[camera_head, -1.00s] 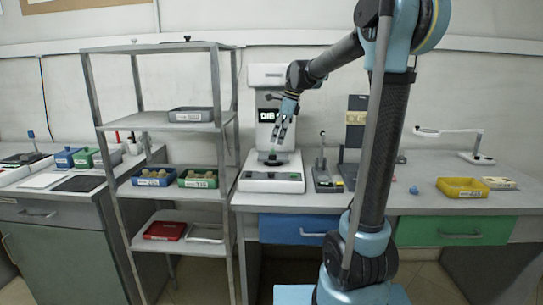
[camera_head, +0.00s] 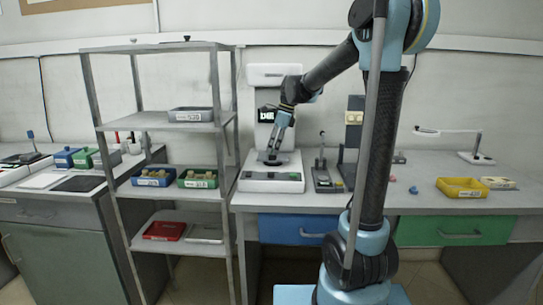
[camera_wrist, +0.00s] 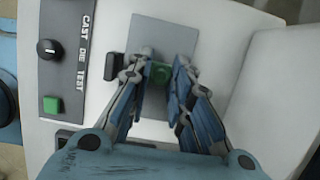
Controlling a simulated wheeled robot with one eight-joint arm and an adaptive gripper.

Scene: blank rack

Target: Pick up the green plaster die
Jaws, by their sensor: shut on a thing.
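The green plaster die (camera_wrist: 160,73) shows in the wrist view between my fingertips, over a grey plate (camera_wrist: 148,38) on the white test machine. My gripper (camera_wrist: 161,84) is shut on the die, with a finger on each side of it. In the head view my gripper (camera_head: 272,158) points down at the base of the white machine (camera_head: 272,184). The die is too small and hidden to make out there. I cannot tell whether the die is resting on the plate or just above it.
The machine's panel reads "CAST DIE TEST" and has a black knob (camera_wrist: 47,49) and a green button (camera_wrist: 52,105). A metal shelf (camera_head: 160,122) with bins stands close on the left. A small lever device (camera_head: 325,178) stands right of the machine. A yellow tray (camera_head: 462,188) lies further right.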

